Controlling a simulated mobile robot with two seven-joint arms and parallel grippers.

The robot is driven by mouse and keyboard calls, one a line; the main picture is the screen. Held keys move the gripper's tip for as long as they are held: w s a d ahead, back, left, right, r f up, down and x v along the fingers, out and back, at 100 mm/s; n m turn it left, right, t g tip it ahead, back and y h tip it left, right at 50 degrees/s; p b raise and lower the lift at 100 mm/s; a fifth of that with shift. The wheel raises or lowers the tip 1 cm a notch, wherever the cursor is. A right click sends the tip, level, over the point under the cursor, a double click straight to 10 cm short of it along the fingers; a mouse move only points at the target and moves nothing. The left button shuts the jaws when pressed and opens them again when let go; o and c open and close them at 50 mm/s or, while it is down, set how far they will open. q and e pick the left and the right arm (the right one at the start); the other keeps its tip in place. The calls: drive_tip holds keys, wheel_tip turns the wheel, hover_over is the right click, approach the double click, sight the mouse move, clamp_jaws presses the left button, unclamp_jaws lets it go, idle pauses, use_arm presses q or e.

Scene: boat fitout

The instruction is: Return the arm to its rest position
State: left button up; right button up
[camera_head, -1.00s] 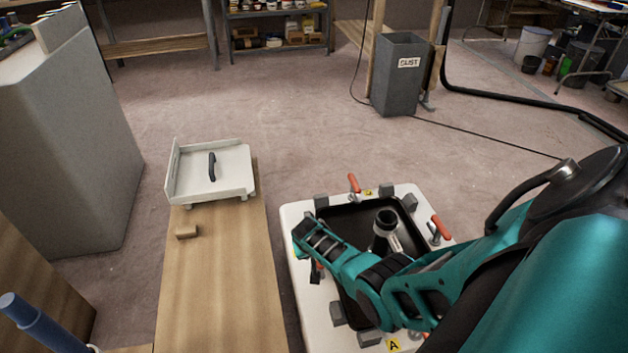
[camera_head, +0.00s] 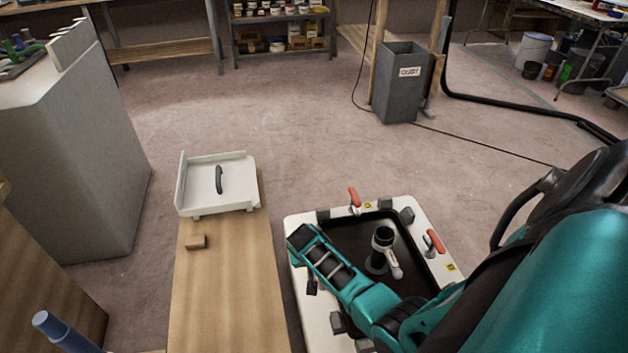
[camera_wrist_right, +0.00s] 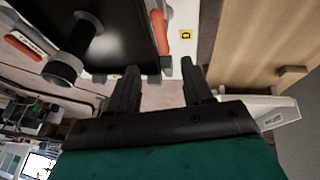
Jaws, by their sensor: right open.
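My right arm (camera_head: 345,280) is teal and black and reaches in from the right in the head view. Its hand end is over the left side of a white mould frame with a black recess. My right gripper (camera_wrist_right: 159,72) shows in the wrist view with its two dark fingers apart and nothing between them. A dark upright cylinder with a pale handle-like part (camera_head: 383,245) stands in the black recess, clear of the gripper. It also shows in the wrist view (camera_wrist_right: 65,68). My left gripper is not in view.
The white frame (camera_head: 428,215) carries red-handled clamps (camera_head: 434,241) and grey blocks. A wooden bench (camera_head: 225,300) to its left holds a white panel with a dark handle (camera_head: 240,172) and a small wooden block (camera_head: 196,242). A grey dust bin (camera_head: 398,95) stands behind. The floor between is clear.

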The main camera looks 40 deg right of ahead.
use_arm(q)
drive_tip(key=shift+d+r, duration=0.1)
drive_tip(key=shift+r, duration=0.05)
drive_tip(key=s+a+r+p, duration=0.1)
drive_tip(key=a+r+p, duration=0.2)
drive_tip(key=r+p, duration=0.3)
drive_tip(key=p, duration=0.4)
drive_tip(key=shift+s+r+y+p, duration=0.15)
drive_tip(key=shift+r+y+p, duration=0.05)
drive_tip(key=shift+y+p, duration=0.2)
use_arm(e)
drive_tip(key=s+a+r+n+t+y, duration=0.3)
drive_tip(key=s+a+r, duration=0.3)
drive_tip(key=a+r, duration=0.3)
drive_tip(key=s+a+r+n+t+y, duration=0.3)
drive_tip(key=s+a+r+n+t, duration=0.2)
drive_tip(key=r, duration=0.8)
drive_tip(key=s+a, duration=0.2)
drive_tip(key=a, duration=0.2)
drive_tip(key=shift+a, duration=0.2)
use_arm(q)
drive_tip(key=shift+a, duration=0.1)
use_arm(e)
drive_tip(key=shift+s, duration=0.1)
